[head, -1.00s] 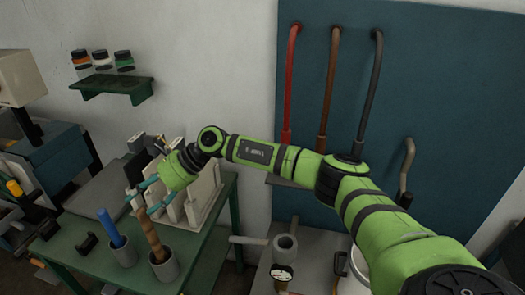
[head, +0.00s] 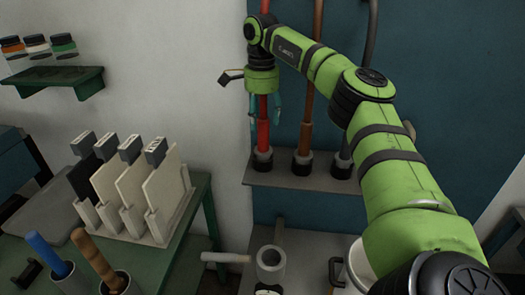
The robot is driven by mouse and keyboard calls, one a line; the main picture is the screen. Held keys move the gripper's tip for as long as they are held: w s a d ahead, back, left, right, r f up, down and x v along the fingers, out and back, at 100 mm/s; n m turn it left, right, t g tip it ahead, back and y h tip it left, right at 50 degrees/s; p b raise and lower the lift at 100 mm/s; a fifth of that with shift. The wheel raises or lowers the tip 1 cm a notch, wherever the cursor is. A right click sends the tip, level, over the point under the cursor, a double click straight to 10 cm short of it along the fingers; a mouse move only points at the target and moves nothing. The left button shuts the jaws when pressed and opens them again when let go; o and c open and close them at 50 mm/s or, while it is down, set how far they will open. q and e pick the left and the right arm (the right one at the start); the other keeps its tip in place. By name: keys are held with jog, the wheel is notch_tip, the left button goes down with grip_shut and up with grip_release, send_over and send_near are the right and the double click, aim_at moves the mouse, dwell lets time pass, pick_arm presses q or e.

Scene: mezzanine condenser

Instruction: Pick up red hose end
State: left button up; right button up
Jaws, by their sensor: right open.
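The red hose (head: 263,132) hangs down the blue panel, and its lower end sits in a dark-collared cup on a grey shelf. My right gripper (head: 265,115) points down in front of the red hose, just above that end. Its teal fingers are apart, one on each side of the hose in the picture. I cannot tell whether they touch it. The gripper's body hides part of the hose above. My left gripper is not in view.
A brown hose (head: 306,125) and a dark grey hose (head: 365,100) stand to the right on the same shelf (head: 325,183). A rack of upright plates (head: 133,190) is on the green table at left. A grey cylinder (head: 270,263) stands below the shelf.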

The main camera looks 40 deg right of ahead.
aim_at(263, 135)
jog(key=f+p, duration=0.1)
jog(key=d+f+p, duration=0.1)
jog(key=f, duration=0.1)
jog(key=shift+f, duration=0.15)
jog(key=shift+a+f+p, duration=0.2)
jog(key=shift+f+p, duration=0.1)
jog(key=shift+f, duration=0.85)
jog(key=shift+w+f, duration=0.1)
jog(key=shift+f, duration=0.3)
grip_shut()
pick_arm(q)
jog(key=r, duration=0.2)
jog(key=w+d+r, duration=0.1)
